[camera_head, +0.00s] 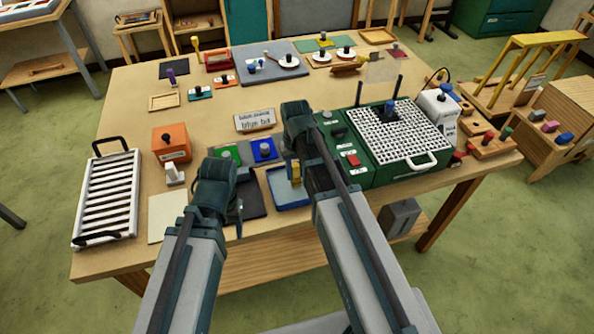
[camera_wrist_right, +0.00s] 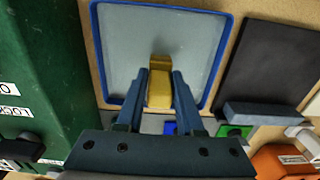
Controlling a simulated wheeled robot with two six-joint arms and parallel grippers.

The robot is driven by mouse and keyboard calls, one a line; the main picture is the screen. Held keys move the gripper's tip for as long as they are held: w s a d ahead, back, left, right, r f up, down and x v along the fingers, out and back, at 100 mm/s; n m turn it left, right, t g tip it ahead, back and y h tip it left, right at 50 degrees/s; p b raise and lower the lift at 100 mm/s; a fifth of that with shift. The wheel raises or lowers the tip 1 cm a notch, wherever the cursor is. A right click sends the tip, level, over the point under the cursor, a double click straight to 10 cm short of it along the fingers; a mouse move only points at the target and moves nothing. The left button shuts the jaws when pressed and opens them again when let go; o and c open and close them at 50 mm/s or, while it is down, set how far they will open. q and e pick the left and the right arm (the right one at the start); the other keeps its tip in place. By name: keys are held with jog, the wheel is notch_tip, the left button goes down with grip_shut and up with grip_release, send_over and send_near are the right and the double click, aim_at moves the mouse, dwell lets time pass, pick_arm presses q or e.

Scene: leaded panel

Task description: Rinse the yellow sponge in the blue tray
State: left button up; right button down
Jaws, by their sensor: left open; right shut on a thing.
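The yellow sponge (camera_head: 295,171) is between the fingers of my right gripper (camera_head: 297,162), which is shut on it. In the right wrist view the sponge (camera_wrist_right: 160,84) shows between the two fingers (camera_wrist_right: 158,90), over the near part of the blue tray. The blue tray (camera_head: 293,207) has a blue rim (camera_wrist_right: 231,52) and a pale grey-blue inside. Whether the sponge touches the tray's floor is hard to tell. My left gripper (camera_head: 238,214) is open and empty, by the black mat left of the tray; my own arm partly hides it.
A black mat (camera_wrist_right: 268,62) lies beside the tray. Behind stand green and blue pads with knobs (camera_head: 263,150) and a sign (camera_head: 255,121). A green machine (camera_head: 365,172) stands close to the right, a white rack (camera_head: 106,195) at far left.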

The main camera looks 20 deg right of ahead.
aim_at(297, 166)
jog(key=shift+a, duration=0.25)
jog(key=shift+d, duration=0.4)
dwell(0.7)
jog(key=shift+r, duration=0.1)
dwell(1.1)
jog(key=shift+r+p, duration=2.4)
jog(key=shift+p, duration=0.1)
notch_tip(297, 166, up, 3)
jog(key=p, duration=0.3)
